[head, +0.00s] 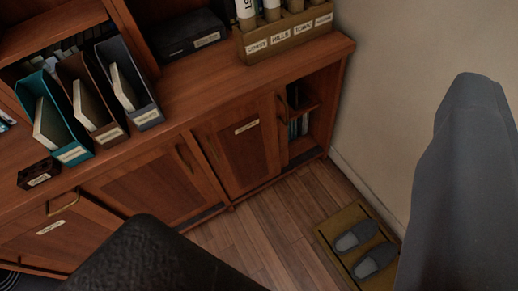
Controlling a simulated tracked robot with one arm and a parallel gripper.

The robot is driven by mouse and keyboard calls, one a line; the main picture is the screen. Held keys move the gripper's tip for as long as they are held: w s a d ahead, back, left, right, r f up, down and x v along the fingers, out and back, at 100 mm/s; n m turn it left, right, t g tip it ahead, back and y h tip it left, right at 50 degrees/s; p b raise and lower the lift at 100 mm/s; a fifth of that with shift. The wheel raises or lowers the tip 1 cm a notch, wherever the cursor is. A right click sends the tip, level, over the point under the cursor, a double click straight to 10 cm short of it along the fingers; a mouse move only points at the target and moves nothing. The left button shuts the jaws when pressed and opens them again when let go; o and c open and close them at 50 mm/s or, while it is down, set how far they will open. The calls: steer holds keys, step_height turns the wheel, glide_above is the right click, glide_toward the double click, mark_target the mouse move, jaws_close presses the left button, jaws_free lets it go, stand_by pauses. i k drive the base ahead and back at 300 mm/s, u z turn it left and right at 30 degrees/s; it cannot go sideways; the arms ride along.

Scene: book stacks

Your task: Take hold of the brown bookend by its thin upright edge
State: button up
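Three upright labelled pieces shaped like file holders stand on the cabinet top at left in the head view: teal, brown and grey. The middle brown one (77,72) is the only brown one and matches the bookend by colour. Its thin upright edges show, and a pale slab leans inside it. My gripper (310,145) shows as two large blurred shapes, a black textured finger at lower left and a grey finger at right. They are wide apart with nothing between them. Neither touches the brown piece, which is farther off at upper left.
The teal piece (37,86) and grey piece (119,58) flank the brown one closely. A small dark labelled box (38,173) lies in front. A wooden rack (289,37) of labelled tubes stands at right. Slippers (356,235) lie on a floor mat (330,232).

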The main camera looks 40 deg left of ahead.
mark_target(296, 99)
steer(key=u, duration=0.5)
steer(key=k, duration=1.3)
steer(key=u, duration=0.6)
steer(key=i, duration=2.2)
steer(key=z, duration=1.15)
steer(key=i, duration=0.95)
steer(key=z, duration=0.75)
steer(key=k, duration=0.55)
